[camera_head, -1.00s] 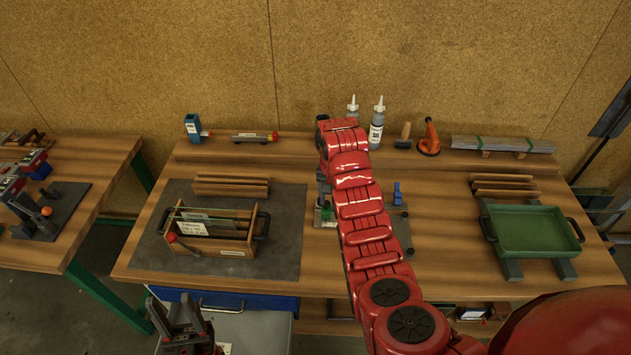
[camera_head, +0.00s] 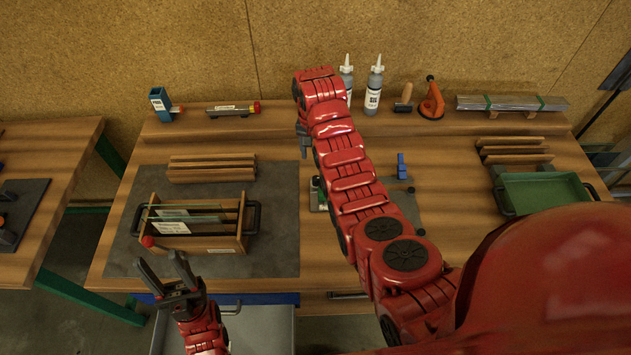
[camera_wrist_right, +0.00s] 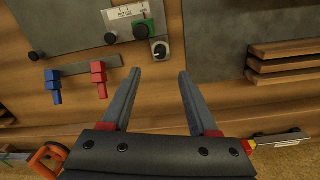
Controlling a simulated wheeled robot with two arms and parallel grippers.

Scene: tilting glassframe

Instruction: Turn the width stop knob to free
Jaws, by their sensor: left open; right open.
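A round dark-and-white knob (camera_wrist_right: 160,49) on a small grey plate shows in the right wrist view, just beyond and between my right gripper's fingertips. I cannot read which one is the width stop knob. My right gripper (camera_wrist_right: 159,73) is open and empty, apart from the knobs. In the head view the right arm hides most of this fixture; a green part (camera_head: 315,184) shows. My left gripper (camera_head: 160,260) is open and empty in front of the bench.
A blue stop (camera_wrist_right: 52,85) and a red stop (camera_wrist_right: 99,78) sit on a rail near the knobs. A wooden crate (camera_head: 238,238) with glass panes stands on the dark mat. Bottles (camera_head: 373,90), wood strips (camera_head: 212,168) and a green tray (camera_head: 540,192) are around the bench.

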